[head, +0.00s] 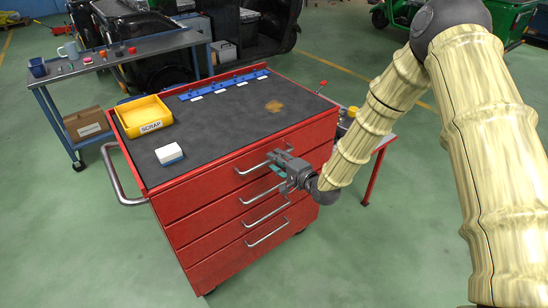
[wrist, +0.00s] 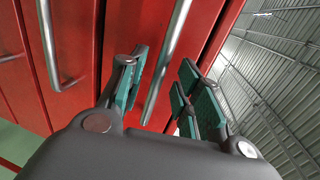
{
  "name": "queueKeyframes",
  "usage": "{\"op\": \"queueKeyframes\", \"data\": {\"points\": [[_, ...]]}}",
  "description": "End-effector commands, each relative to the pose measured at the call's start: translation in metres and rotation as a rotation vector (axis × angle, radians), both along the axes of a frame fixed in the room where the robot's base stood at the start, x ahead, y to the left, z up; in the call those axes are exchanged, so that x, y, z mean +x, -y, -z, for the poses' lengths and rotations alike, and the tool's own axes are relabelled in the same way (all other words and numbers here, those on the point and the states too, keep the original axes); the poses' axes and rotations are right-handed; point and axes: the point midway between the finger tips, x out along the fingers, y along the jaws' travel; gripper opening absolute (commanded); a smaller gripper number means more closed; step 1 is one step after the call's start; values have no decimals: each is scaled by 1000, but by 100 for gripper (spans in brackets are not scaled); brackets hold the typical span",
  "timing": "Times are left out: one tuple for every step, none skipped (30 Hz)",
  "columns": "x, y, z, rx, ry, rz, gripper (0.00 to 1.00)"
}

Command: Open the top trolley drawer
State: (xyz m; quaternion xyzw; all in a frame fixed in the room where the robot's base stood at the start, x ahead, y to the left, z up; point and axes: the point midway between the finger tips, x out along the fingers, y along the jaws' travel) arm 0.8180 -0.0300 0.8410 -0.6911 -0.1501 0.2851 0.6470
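The red trolley (head: 185,222) has several drawers with silver bar handles, and their fronts look flush and closed. The top drawer handle (head: 250,172) is at the upper front, its right part hidden behind my gripper. My gripper (head: 277,164) is at this handle, coming from the right. In the wrist view, my gripper (wrist: 160,85) is open, with green pads on either side of the top handle bar (wrist: 167,58). The bar runs between the pads, and a gap shows beside it; I cannot tell whether a pad touches it. The second drawer handle (wrist: 50,50) is to the left.
On the trolley top are a yellow scrap bin (head: 143,116), a white-and-blue block (head: 169,154) and a blue tool rail (head: 223,85). A side handle (head: 112,175) projects left. A bench (head: 128,50) stands behind left. Floor in front is clear.

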Motion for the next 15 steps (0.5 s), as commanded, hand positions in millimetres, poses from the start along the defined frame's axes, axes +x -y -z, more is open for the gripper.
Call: {"op": "queueKeyframes", "data": {"points": [[5, -4, 0, -1, 1, -1, 34], [8, -6, 1, -1, 1, -1, 34], [11, -8, 2, -2, 0, -1, 34], [12, -10, 3, -2, 0, -1, 34], [14, -11, 4, -3, -1, -1, 34], [16, -12, 4, -1, 0, 0, 34], [18, -13, 5, -1, 0, 0, 34], [18, -13, 5, -1, -1, 0, 34], [19, -14, 5, -1, -2, 0, 34], [20, -14, 5, -1, -2, 0, 34], [20, -15, 6, -1, -2, 0, 34], [20, -15, 6, -1, -1, 0, 34], [20, -15, 6, -1, -2, 0, 34], [20, -15, 6, -1, -1, 0, 34], [20, -15, 6, -1, -1, 1, 34]]}}
